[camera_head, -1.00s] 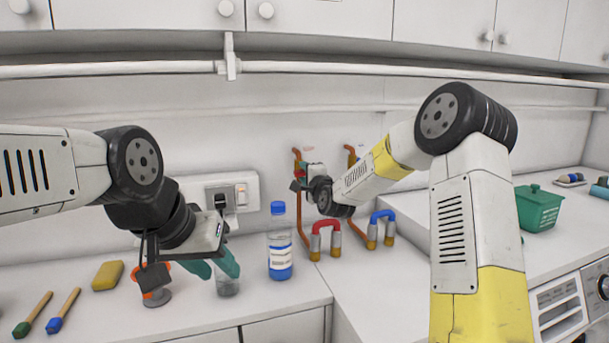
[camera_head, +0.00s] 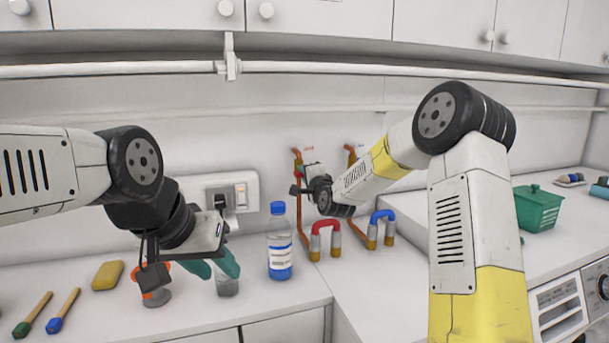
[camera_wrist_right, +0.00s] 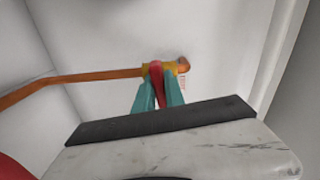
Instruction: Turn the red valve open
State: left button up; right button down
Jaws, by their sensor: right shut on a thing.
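The red valve (camera_wrist_right: 157,82) is a red lever on a brass fitting on a copper pipe (camera_wrist_right: 95,77), seen in the right wrist view. My right gripper (camera_wrist_right: 158,98) has its two teal fingers closed on either side of the red lever, gripping it. In the head view my right wrist is at the wall pipe, and the valve is mostly hidden there.
A blue-capped bottle (camera_head: 280,245) stands between the left gripper and the pipes. A yellow sponge (camera_head: 108,275) and two brushes lie left. A green basket (camera_head: 538,210) stands right.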

jog(key=n, duration=1.2)
jog(key=shift+n, duration=2.1)
jog(key=c, duration=1.4)
grip_release()
